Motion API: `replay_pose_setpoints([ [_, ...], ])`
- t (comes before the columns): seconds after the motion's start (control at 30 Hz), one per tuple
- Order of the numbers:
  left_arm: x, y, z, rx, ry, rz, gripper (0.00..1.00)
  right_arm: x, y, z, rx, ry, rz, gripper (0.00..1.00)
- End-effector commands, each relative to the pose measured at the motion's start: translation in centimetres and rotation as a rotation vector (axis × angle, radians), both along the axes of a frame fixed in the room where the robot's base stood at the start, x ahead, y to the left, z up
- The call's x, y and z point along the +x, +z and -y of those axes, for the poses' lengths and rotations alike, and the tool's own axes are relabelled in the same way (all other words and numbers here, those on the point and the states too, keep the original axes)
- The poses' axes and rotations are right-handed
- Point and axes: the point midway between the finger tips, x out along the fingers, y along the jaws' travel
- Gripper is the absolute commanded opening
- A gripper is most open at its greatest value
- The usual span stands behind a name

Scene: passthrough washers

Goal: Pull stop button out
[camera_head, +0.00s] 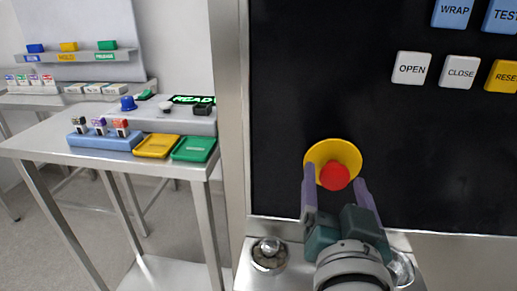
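The stop button is a red knob (334,176) on a round yellow plate (345,152), set low on the black panel (290,90). My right gripper (336,188) comes up from the bottom of the view. Its two purple fingers are spread, one on each side of the red knob, with the fingertips near the yellow plate. A gap shows between the fingers and the knob, so the gripper is open around it. I cannot tell how deep the fingertips reach. My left gripper is not in view.
OPEN (411,68), CLOSE (459,72) and yellow RESET (503,77) buttons sit above right on the panel. A steel ledge below holds a round metal bowl (269,254). At left, a steel table (60,146) carries a blue rack (104,140) and yellow (157,146) and green trays (195,148).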

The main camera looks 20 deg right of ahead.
Motion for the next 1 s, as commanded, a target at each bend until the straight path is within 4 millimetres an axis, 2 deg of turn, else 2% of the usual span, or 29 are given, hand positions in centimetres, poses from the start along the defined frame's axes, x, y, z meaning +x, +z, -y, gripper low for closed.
replay_pose_setpoints([
  [0.27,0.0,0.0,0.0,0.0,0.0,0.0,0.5,-0.3,-0.1,-0.2,0.0,0.001,-0.002,0.83],
  [0.37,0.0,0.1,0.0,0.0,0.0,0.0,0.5,-1.3,-0.1,-0.8,0.002,0.001,-0.003,0.83],
  [0.7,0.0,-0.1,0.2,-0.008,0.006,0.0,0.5,-7.0,-0.2,-4.3,0.003,-0.001,-0.005,0.83],
  [0.83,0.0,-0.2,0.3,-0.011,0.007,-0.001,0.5,-8.1,-0.1,-4.9,0.001,0.0,-0.002,0.83],
  [1.0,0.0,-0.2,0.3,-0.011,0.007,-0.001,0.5,-8.5,0.0,-5.2,0.001,0.0,0.001,0.83],
])
